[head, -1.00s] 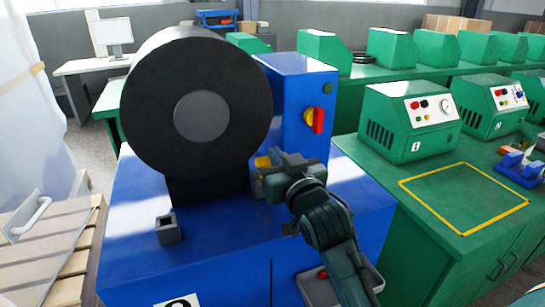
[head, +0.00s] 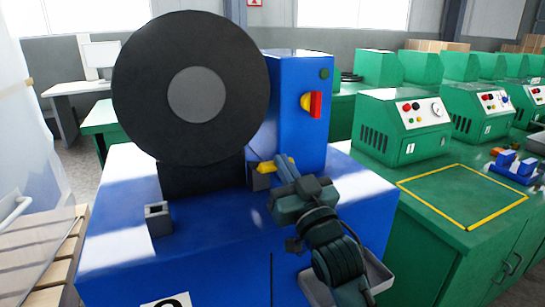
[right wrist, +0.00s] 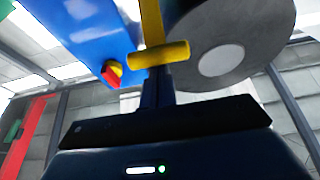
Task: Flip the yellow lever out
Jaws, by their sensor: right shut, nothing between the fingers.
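The yellow lever (head: 267,168) sits low on the blue machine, just right of the black roll's base. In the right wrist view the lever (right wrist: 161,54) shows as a yellow stem with a crossbar. My right gripper (head: 283,176) is at the lever's near side, partly in front of it in the head view. Its closed fingers (right wrist: 157,88) point at the crossbar in the right wrist view, with nothing between them. I cannot tell if the fingertips touch the lever. My left gripper is not in view.
The large black roll (head: 215,115) stands left of the lever. A red-and-yellow switch (head: 314,104) is on the blue cabinet (head: 290,125). A small grey block (head: 158,218) stands on the blue top. A green bench with control boxes (head: 402,126) lies to the right.

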